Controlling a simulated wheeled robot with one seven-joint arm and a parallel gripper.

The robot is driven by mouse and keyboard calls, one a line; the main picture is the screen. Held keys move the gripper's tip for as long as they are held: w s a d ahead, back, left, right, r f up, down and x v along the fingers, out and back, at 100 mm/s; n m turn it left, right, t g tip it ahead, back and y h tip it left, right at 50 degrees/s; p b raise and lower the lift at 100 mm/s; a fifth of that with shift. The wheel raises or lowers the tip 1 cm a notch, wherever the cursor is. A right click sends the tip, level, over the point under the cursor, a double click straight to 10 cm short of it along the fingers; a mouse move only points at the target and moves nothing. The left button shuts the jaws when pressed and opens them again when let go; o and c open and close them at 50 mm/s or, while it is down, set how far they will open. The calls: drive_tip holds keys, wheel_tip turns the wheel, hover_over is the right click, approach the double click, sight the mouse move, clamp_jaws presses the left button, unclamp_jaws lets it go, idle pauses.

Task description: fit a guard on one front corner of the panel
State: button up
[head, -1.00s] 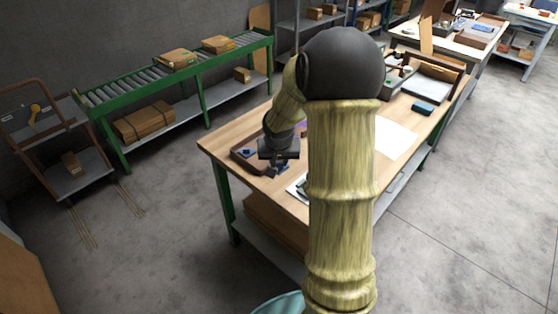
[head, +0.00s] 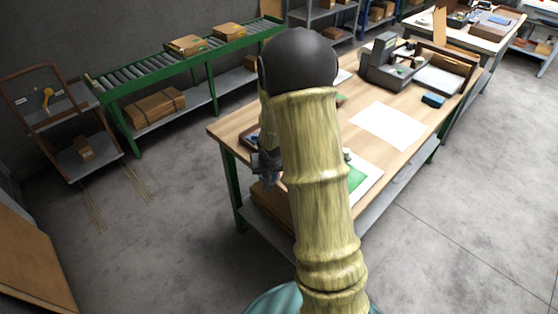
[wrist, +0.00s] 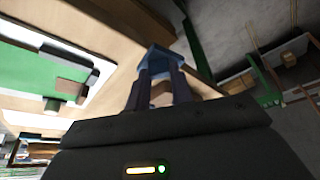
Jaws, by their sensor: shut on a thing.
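A blue guard (wrist: 160,57) is held between the fingertips of my gripper (wrist: 157,82) in the wrist view, clear of the green panel. In the head view my gripper (head: 267,168) hangs near the table's front left corner, partly hidden by my arm. The green panel (head: 356,178) lies on a white sheet near the table's front edge, its left part hidden behind my arm.
The wooden table (head: 226,130) bears a dark tray (head: 249,138) at its left end, mostly hidden. A blank white sheet (head: 388,125), a grey machine (head: 382,62) and a blue block (head: 433,100) lie farther back. Floor to the right is clear.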

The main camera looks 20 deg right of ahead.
drive_tip(key=a+f+n+y, duration=0.1)
drive_tip(key=a+f+n, duration=0.2)
drive_tip(key=a+f, duration=0.6)
drive_tip(key=shift+f, duration=0.85)
drive_tip(key=shift+w+a, duration=0.1)
drive_tip(key=shift+a, duration=0.1)
